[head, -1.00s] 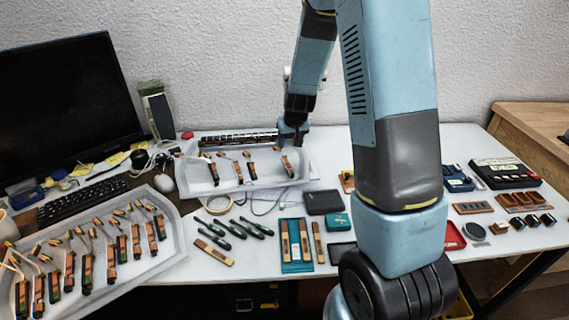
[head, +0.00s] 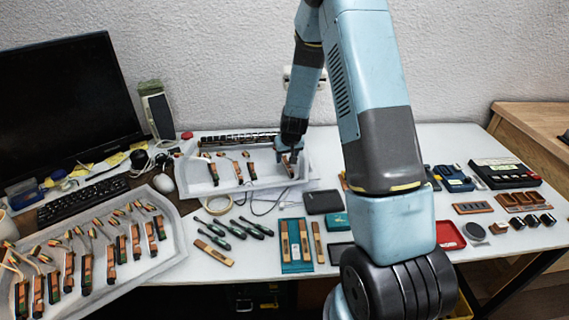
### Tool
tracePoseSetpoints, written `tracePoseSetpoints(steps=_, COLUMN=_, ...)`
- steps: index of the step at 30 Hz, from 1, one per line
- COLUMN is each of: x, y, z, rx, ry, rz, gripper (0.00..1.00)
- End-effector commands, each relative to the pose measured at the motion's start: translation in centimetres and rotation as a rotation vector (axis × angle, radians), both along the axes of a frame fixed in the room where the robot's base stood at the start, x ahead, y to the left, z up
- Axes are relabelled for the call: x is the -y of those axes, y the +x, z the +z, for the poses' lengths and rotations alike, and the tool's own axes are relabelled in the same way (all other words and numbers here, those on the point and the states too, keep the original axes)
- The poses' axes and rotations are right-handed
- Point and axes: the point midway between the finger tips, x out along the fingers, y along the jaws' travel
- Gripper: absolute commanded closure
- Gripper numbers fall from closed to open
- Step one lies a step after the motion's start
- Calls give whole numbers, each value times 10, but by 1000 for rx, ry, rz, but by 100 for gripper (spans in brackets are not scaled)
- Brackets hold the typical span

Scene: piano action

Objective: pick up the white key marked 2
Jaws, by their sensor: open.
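Several piano-action pieces stand in two pale trays. The back tray (head: 225,188) holds a few, one of them a key piece (head: 250,168) near its middle and another (head: 287,166) at its right end. The front-left tray (head: 170,258) holds a longer row of them (head: 110,257). No number marks can be read at this size, so I cannot tell which piece is marked 2. My gripper (head: 290,156) is open, low over the right end of the back tray. It partly covers the right-end piece, and I cannot tell whether it touches it.
Green-handled tools (head: 236,229) and a teal case (head: 295,245) lie in front of the back tray. A monitor (head: 65,105) and keyboard (head: 82,200) stand at left. A black meter (head: 505,173) and small blocks are at right. My arm hides part of the table.

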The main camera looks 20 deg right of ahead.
Motion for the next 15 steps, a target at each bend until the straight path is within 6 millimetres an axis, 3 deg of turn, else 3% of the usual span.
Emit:
tracePoseSetpoints(steps=6, x=0, y=7, z=-17, rx=-1, ry=1, rz=-2, gripper=47)
tracePoseSetpoints(steps=15, x=0, y=8, z=-19, rx=0, ry=1, rz=-2, gripper=48)
